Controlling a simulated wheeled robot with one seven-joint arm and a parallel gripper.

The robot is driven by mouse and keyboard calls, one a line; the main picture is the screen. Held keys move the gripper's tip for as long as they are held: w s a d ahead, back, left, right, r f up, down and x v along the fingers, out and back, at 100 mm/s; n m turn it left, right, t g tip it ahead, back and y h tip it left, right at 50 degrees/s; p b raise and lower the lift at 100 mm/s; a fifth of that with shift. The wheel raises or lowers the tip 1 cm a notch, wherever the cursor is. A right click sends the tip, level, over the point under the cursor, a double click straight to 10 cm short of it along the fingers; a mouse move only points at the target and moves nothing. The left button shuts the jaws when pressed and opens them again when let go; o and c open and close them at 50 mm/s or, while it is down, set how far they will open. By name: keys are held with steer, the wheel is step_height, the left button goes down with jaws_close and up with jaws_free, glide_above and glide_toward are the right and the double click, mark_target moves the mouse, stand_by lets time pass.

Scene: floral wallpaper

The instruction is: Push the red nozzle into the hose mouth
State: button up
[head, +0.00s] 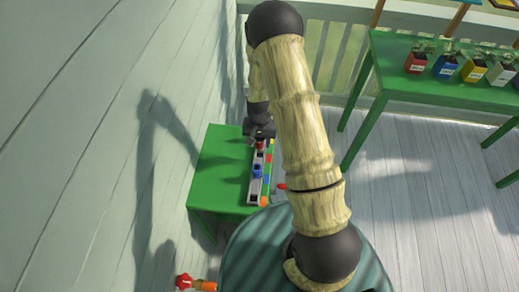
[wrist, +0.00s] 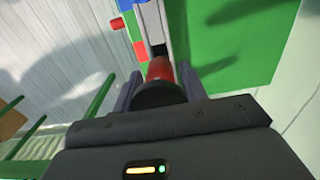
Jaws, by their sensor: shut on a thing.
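A red nozzle (wrist: 159,69) sits between the fingers of my gripper (wrist: 160,84) in the wrist view, with a dark round part behind it. In the head view the red nozzle (head: 260,145) shows just below my gripper (head: 259,134), at the far end of a grey strip-like rack (head: 256,188). My gripper is shut on the nozzle. The rack also shows in the wrist view (wrist: 151,22), with a dark opening by the nozzle's tip. I cannot tell whether the nozzle touches the rack. I cannot make out the hose mouth for sure.
The rack lies on a green table (head: 215,165) beside the wall, with a blue piece (head: 257,171) and coloured squares along it. A red-and-orange fitting (head: 187,282) is at the bottom. Another green table (head: 430,75) holds several coloured plant pots. Open floor lies between the tables.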

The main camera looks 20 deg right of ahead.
steer(key=shift+r+p, duration=0.45)
steer(key=shift+r, duration=0.35)
steer(key=n, duration=0.1)
steer(key=f+n, duration=0.1)
steer(key=n, duration=0.2)
steer(key=shift+s+f, duration=0.2)
steer(key=shift+s, duration=0.15)
steer(key=shift+d, duration=0.1)
